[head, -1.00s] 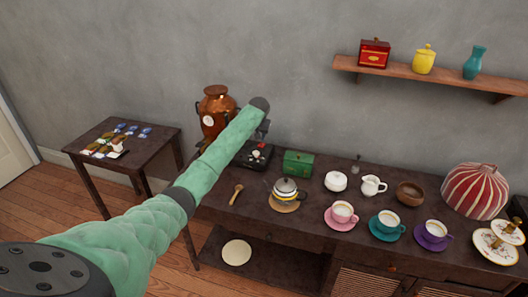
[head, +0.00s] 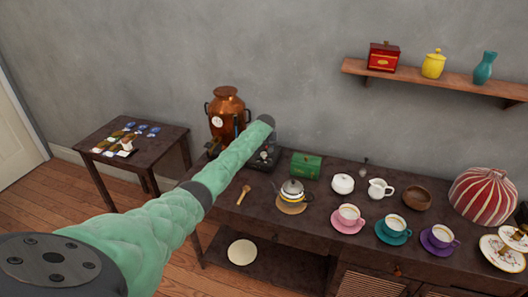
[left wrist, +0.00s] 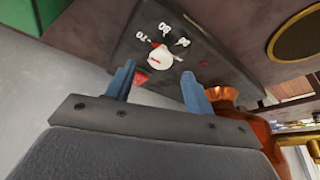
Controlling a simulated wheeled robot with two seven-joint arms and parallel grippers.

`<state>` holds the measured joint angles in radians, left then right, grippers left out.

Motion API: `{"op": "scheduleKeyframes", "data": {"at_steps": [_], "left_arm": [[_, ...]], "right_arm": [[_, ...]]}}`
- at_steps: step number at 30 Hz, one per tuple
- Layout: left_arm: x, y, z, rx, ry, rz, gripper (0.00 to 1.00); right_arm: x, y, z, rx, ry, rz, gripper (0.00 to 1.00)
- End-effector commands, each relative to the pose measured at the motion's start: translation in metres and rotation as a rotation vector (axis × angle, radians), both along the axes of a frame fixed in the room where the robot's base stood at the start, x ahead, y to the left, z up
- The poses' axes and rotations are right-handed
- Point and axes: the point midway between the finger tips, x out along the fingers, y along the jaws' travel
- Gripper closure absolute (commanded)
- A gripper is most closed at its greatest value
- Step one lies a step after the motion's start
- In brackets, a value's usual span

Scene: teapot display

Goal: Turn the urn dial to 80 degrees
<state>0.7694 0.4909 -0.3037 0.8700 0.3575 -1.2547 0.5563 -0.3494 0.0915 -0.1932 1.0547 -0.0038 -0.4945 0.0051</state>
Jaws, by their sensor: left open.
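The copper urn (head: 229,106) stands at the back left of the long table, with a black control box to its right. In the left wrist view the box's dark panel (left wrist: 126,48) carries a white round dial knob (left wrist: 160,58) with red marks and printed numbers including 70, 80 and 90. Its exact setting is too small to read surely. My left gripper (left wrist: 159,70) is open, its two blue-grey fingertips spread on either side of the knob in this view. I cannot tell whether they touch it. In the head view my arm hides much of the box. My right gripper is not in view.
A green box (head: 306,166) stands just right of the control box. A teapot (head: 292,190) and a wooden spoon (head: 244,194) lie nearer the front. Cups stand further right. A small side table (head: 164,150) with packets is at left.

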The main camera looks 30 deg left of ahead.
Motion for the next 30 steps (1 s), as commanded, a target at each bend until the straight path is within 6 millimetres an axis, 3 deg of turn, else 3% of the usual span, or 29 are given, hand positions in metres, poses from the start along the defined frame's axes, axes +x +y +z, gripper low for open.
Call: {"op": "scheduleKeyframes", "data": {"at_steps": [10, 23, 30], "left_arm": [[0.009, 0.007, -0.030, 0.000, 0.002, 0.000, 0.47], [0.011, 0.008, -0.034, 0.001, 0.001, 0.000, 0.47], [0.011, 0.009, -0.034, 0.001, 0.001, 0.000, 0.91]], "right_arm": [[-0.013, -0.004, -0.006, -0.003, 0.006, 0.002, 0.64], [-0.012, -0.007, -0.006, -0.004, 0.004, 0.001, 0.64], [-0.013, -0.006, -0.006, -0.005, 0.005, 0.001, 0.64]]}}
